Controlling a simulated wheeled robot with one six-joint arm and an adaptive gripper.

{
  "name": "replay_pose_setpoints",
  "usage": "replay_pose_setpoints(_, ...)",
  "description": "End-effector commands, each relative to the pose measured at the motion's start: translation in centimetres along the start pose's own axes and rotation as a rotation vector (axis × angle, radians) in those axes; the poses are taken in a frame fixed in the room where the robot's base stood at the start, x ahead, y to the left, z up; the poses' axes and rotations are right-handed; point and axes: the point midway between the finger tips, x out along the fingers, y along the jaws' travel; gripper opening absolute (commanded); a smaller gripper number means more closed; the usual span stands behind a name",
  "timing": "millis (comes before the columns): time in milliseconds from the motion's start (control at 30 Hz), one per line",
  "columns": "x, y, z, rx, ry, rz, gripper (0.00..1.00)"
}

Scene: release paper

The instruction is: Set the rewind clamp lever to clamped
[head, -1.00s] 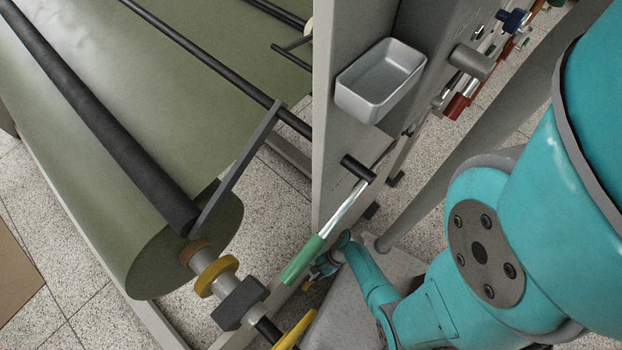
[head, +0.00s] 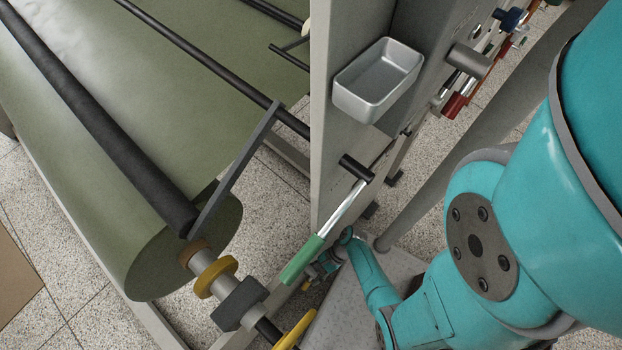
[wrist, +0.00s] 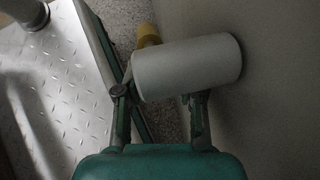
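A lever with a green grip (head: 302,260) and a chrome rod (head: 343,207) hangs from a black pivot (head: 357,168) on the grey machine panel. It slants down to the left. I cannot tell whether this is the rewind clamp lever. My gripper (head: 325,266) is low by the panel, partly hidden behind the green grip. In the wrist view my gripper (wrist: 160,108) has its two fingers apart, so it is open. A pale grey cylinder (wrist: 188,67) lies across in front of the fingertips, covering them partly. Whether they touch it is unclear.
A metal tray (head: 378,80) sticks out from the panel above the lever. A green paper roll (head: 165,250) on a shaft with a yellow collar (head: 216,277) lies left. A yellow part (wrist: 148,34) shows behind the cylinder. The grey panel wall (wrist: 275,90) is close on the right.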

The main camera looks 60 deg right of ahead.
Motion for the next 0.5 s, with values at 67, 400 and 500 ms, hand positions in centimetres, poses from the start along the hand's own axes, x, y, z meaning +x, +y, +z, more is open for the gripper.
replay_pose_setpoints(67, -1.1, 0.0, 0.0, 0.003, 0.001, -0.005, 0.38)
replay_pose_setpoints(400, -4.9, 0.0, 0.0, 0.002, 0.0, -0.002, 0.38)
replay_pose_setpoints(500, -5.5, 0.0, 0.0, 0.001, 0.001, -0.002, 0.38)
